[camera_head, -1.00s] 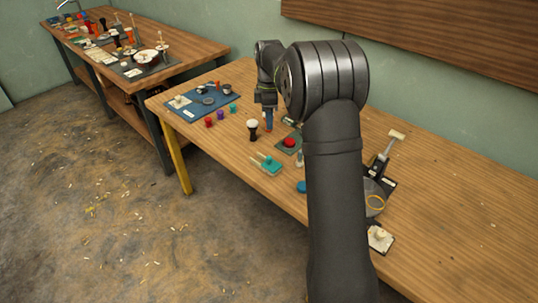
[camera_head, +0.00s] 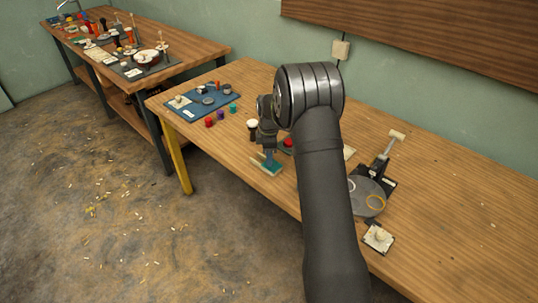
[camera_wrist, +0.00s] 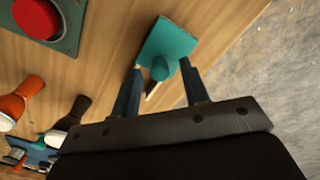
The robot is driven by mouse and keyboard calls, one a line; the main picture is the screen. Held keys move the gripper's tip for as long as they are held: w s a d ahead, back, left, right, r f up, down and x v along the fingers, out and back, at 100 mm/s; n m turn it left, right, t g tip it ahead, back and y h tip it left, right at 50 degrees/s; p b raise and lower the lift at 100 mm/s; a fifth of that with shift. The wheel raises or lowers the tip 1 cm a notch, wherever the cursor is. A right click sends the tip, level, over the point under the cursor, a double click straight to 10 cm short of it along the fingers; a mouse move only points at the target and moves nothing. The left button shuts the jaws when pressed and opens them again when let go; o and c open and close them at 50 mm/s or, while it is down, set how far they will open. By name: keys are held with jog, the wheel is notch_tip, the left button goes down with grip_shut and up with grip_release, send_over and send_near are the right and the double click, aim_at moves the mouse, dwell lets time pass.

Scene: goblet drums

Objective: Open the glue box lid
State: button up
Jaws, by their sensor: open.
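The glue box with its teal lid (camera_head: 267,169) sits near the front edge of the table. In the wrist view the teal lid (camera_wrist: 174,38) shows from above, with a rounded teal knob (camera_wrist: 160,69) on it. My gripper (camera_wrist: 161,67) is open, with one finger on each side of the knob and a visible gap to it. In the head view my gripper (camera_head: 268,152) points down over the box and hides part of it. I cannot tell the exact height of the fingertips against the knob.
A red button (camera_wrist: 38,16) on a green plate lies beside the box. Small goblet drums, one orange (camera_wrist: 22,102) and one dark (camera_wrist: 73,113), stand nearby. A blue mat (camera_head: 203,98) with parts lies at the table's left end. A grey disc stand (camera_head: 368,196) is to the right.

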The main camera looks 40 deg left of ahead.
jog(key=shift+c, duration=0.2)
grip_shut()
jog(key=shift+a, duration=3.05)
jog(key=shift+o, duration=0.2)
grip_release()
jog(key=shift+r, duration=0.1)
notch_tip(320, 180, up, 17)
